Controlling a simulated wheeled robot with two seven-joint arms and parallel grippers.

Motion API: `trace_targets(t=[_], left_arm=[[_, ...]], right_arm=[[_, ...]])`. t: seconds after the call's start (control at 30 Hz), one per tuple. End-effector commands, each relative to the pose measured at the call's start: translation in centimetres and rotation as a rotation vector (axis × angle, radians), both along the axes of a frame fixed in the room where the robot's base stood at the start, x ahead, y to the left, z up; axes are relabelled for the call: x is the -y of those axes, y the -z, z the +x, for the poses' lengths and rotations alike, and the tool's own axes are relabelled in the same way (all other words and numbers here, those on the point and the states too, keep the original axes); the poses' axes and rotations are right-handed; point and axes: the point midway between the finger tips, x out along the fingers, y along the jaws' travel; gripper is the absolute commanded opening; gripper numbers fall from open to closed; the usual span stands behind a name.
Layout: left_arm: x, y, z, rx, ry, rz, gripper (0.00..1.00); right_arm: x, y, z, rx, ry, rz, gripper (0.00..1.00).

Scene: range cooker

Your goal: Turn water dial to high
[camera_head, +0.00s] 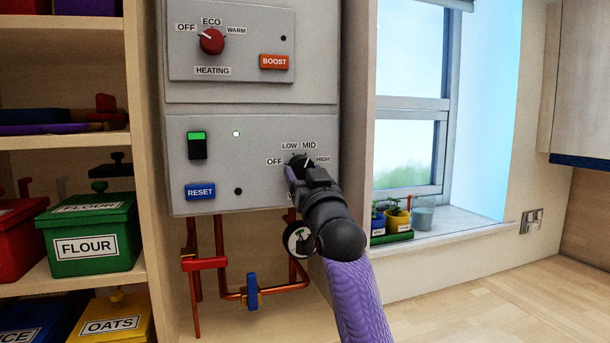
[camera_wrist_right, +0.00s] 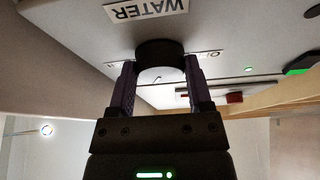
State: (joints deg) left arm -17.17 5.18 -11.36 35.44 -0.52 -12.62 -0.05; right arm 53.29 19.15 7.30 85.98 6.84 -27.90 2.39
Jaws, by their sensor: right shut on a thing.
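The water dial (camera_head: 300,161) is a dark round knob on the lower panel of the grey boiler, with OFF, LOW, MID and HIGH labels around it. Its light pointer mark appears toward the HIGH label (camera_head: 323,160). My right gripper (camera_head: 293,173) covers the dial's lower part in the head view. In the right wrist view the two purple fingers (camera_wrist_right: 160,85) are closed on either side of the dark dial (camera_wrist_right: 160,53), with the WATER label (camera_wrist_right: 146,10) beyond it. My left gripper is not in view.
The red heating dial (camera_head: 212,41) and orange BOOST button (camera_head: 274,62) are above. A blue RESET button (camera_head: 200,191) and a green-lit switch (camera_head: 197,145) are left of the dial. Copper pipes (camera_head: 220,250) run below. Shelves with tins stand left; a window and worktop are right.

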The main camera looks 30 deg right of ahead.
Motion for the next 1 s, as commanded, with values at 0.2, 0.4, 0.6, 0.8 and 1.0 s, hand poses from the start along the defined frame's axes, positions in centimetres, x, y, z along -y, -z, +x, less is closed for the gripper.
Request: trace_targets(t=[0.2, 0.4, 0.6, 0.8, 1.0], left_arm=[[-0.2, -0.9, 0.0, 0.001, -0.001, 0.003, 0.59], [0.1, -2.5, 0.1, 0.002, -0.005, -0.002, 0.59], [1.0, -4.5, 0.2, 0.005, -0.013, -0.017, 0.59], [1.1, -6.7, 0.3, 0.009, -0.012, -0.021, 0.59], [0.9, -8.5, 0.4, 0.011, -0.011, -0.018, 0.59]], right_arm=[[-0.2, -0.2, 0.1, 0.021, -0.002, 0.097, 0.06], [-0.4, -0.4, 0.1, 0.06, -0.003, 0.258, 0.06], [-0.5, -0.6, 0.1, 0.103, -0.003, 0.436, 0.06], [-0.6, -0.7, 0.2, 0.14, -0.001, 0.596, 0.06], [-0.7, -0.7, 0.2, 0.171, -0.001, 0.718, 0.06]])
